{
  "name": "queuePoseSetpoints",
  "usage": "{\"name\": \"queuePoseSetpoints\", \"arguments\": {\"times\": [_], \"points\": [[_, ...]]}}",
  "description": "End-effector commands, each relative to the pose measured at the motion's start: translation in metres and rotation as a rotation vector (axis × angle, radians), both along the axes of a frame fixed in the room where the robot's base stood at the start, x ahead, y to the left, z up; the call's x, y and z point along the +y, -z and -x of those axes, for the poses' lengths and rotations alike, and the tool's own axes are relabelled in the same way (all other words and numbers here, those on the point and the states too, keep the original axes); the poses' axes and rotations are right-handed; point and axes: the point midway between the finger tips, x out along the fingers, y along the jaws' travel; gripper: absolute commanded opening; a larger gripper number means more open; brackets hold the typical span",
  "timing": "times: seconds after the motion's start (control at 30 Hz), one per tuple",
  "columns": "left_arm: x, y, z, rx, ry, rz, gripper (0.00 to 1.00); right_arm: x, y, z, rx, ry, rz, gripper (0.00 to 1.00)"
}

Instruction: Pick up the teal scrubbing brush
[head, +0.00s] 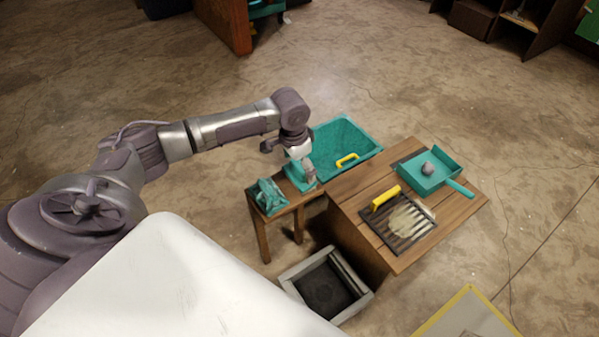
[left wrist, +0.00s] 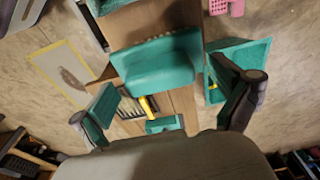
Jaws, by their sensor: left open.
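The teal scrubbing brush (left wrist: 155,64) is a rounded block with a rough, bristle-like edge, resting on a small wooden stool (left wrist: 150,18) in the left wrist view. In the head view part of the brush (head: 297,186) shows on the stool (head: 284,205), mostly hidden by the gripper. My left gripper (head: 303,170) points down just above it. In the left wrist view its two fingers (left wrist: 165,90) are spread wide, one on each side of the brush, with visible gaps. My right gripper is not in view.
A crumpled teal cloth (head: 269,196) lies on the stool's near end. A teal bin (head: 362,142) stands behind. The wooden table (head: 350,191) at right holds a teal dustpan (head: 434,180) and a rack (head: 405,233) with a yellow-handled tool (head: 385,197). A grey box (head: 352,303) stands in front.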

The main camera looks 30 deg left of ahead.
Motion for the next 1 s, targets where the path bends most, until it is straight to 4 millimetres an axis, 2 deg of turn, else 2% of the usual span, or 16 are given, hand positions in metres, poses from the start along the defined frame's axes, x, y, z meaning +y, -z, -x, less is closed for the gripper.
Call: {"name": "queuePoseSetpoints", "arguments": {"times": [0.27,0.67,1.0], "points": [[0.0,0.0026,-0.0001,0.0,0.001,0.0,1.0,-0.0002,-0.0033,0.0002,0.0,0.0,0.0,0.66],[0.0,0.0023,-0.0002,0.0,0.001,0.0,0.33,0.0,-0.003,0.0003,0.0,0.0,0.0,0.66],[0.0,-0.0018,-0.0008,-0.002,0.0,0.001,0.33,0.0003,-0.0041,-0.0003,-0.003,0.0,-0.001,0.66]]}}
